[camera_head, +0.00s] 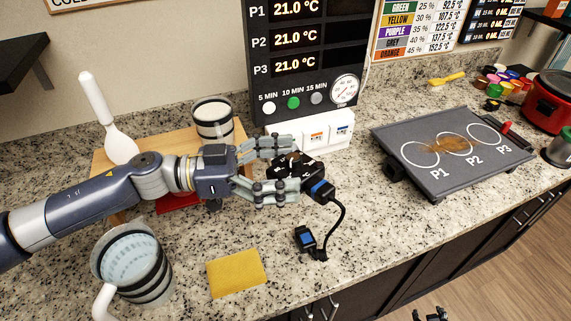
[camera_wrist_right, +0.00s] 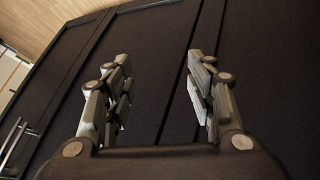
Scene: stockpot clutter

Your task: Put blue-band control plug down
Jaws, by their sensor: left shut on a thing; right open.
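The blue-band control plug (camera_head: 321,190) is black with a blue band and sits at the fingertips of my left gripper (camera_head: 290,166). That gripper is shut on it above the counter, left of the hot plate. A black cable (camera_head: 341,221) runs from the plug down to a small black piece with a blue face (camera_head: 305,238) on the counter. A black block with white marks (camera_head: 297,163) shows between and behind the fingers; its lower part is hidden. My right gripper (camera_wrist_right: 160,66) is open and empty in front of dark cabinet doors; its tip shows at the bottom of the head view.
A yellow sponge (camera_head: 236,273) and a glass jug (camera_head: 133,265) stand near the front edge. A wooden stand (camera_head: 112,163) bears a glass cup (camera_head: 212,119). The griddle (camera_head: 452,181) with marked circles lies right. Counter between sponge and griddle is mostly free.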

